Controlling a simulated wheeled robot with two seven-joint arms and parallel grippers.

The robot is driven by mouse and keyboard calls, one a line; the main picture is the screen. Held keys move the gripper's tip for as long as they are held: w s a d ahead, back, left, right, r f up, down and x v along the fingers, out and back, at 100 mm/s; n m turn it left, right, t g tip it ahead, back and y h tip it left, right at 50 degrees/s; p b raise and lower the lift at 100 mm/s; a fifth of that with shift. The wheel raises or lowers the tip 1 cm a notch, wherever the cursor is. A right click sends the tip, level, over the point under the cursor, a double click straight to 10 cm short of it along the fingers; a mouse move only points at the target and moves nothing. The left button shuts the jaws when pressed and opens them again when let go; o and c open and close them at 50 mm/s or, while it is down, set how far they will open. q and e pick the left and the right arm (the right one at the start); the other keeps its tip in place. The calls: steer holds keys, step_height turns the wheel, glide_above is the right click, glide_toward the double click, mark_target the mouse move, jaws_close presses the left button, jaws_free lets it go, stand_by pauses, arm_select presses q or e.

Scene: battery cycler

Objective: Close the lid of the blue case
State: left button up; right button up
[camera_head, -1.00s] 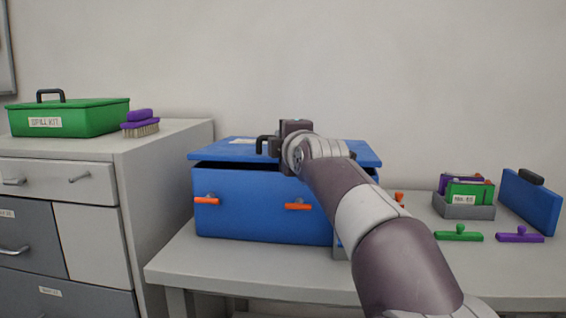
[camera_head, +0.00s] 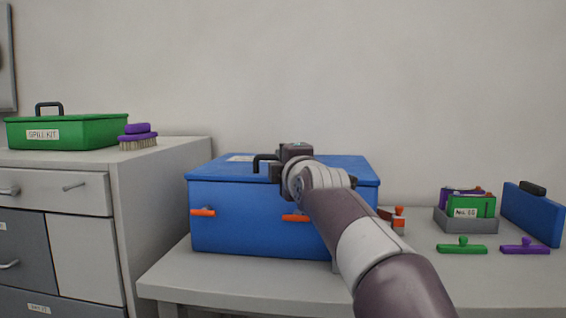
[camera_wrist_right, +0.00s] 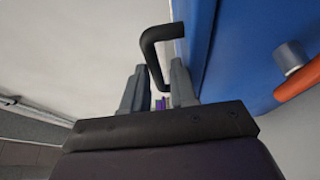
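The blue case (camera_head: 260,222) stands on the table. Its blue lid (camera_head: 335,167) lies flat over the body, and I see no dark gap along the visible front edge. Two orange latches show on the front, a left one (camera_head: 203,212) and a right one (camera_head: 295,218). My right gripper (camera_head: 280,170) is at the black lid handle (camera_head: 262,160). In the right wrist view the handle (camera_wrist_right: 152,50) runs between the close-set fingers (camera_wrist_right: 160,90), which look shut on it. My arm hides the case's right front. My left gripper is not in view.
A grey bin (camera_head: 466,219) with green and purple packs, a green clamp-like piece (camera_head: 462,247), a purple one (camera_head: 525,248) and an upright blue panel (camera_head: 532,213) stand right. A cabinet at left holds a green spill kit (camera_head: 75,131) and purple brush (camera_head: 138,137).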

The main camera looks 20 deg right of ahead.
steer(key=s+a+b, duration=0.1)
steer(key=s+a, duration=0.1)
steer(key=s, duration=1)
steer(key=shift+s, duration=0.3)
